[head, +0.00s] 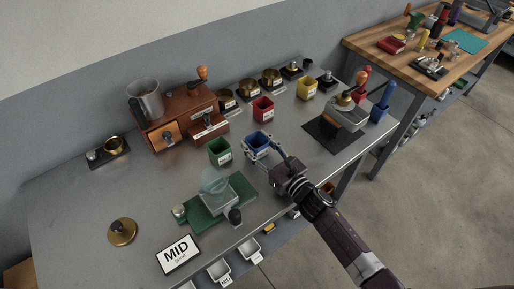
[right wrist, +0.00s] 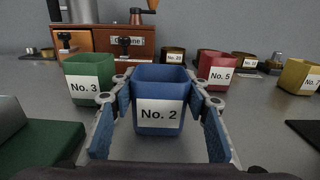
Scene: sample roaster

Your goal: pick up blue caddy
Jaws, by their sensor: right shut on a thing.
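The blue caddy (head: 256,142) is a small open-topped blue cup with a white label on the middle of the steel table. In the right wrist view the blue caddy (right wrist: 161,88) stands upright and its label reads "No. 2". My right gripper (head: 262,147) reaches in from the lower right and is shut on the caddy. In the right wrist view its two fingers (right wrist: 161,100) lie along the caddy's left and right sides. I cannot tell whether the caddy's base touches the table. My left gripper is not in view.
A green caddy "No. 3" (head: 220,152) stands close to the left. A red caddy "No. 5" (head: 263,109) and a yellow caddy (head: 306,88) stand behind. A wooden drawer box (head: 180,125) stands at the back.

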